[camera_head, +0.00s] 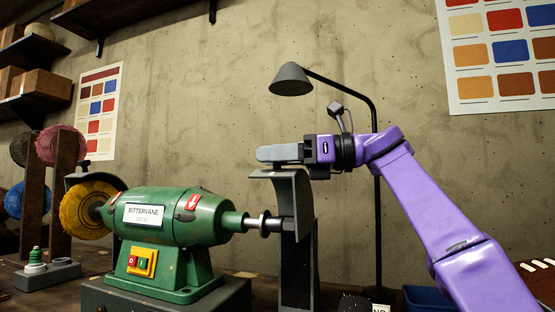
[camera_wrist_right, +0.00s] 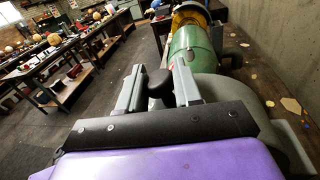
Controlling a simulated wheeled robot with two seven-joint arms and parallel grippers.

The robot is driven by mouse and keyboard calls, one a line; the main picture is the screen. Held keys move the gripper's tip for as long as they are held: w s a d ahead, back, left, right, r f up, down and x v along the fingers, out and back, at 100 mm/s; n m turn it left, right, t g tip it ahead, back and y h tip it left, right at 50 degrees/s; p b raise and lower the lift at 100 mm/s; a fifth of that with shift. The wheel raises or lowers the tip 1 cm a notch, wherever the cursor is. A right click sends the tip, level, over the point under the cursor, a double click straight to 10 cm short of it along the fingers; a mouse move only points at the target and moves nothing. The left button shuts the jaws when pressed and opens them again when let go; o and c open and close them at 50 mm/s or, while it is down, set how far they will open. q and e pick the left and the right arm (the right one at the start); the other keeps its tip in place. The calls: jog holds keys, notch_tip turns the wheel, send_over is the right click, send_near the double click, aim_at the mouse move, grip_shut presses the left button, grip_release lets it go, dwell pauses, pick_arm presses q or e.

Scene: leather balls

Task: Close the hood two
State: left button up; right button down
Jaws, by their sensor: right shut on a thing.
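The green polishing machine (camera_head: 178,220) labelled BITTERVANE stands on a dark block, its shaft reaching right. A curved grey hood (camera_head: 302,190) is at its right end, above and beside the shaft; it also shows in the right wrist view as a broad grey curve (camera_wrist_right: 238,98). My right gripper (camera_head: 265,154) is at the hood's top, reaching in from the right. In the right wrist view its fingers are on both sides of a dark knob (camera_wrist_right: 158,84) and shut on it. A dark hood (camera_head: 98,178) sits over the yellow wheel (camera_head: 84,210) on the left. My left gripper is not in view.
A black desk lamp (camera_head: 291,80) stands behind my right arm, its post close to it. Shelves hang upper left.

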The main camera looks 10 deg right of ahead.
jog(key=shift+a+f, duration=0.15)
jog(key=shift+f, duration=0.05)
jog(key=c, duration=0.8)
grip_release()
jog(key=shift+s, duration=0.1)
jog(key=shift+r, duration=0.1)
jog(key=shift+r, duration=0.1)
jog(key=r+p, duration=0.3)
jog(key=r, duration=0.1)
jog(key=shift+s+r+p, duration=0.1)
jog(key=shift+s+p, duration=0.2)
jog(key=s+r, duration=0.4)
jog(key=s, duration=0.2)
jog(key=s+a+r+b, duration=0.1)
jog(key=s+r, duration=0.3)
jog(key=s, duration=0.3)
jog(key=shift+s+a+r, duration=0.15)
jog(key=shift+a+r, duration=0.15)
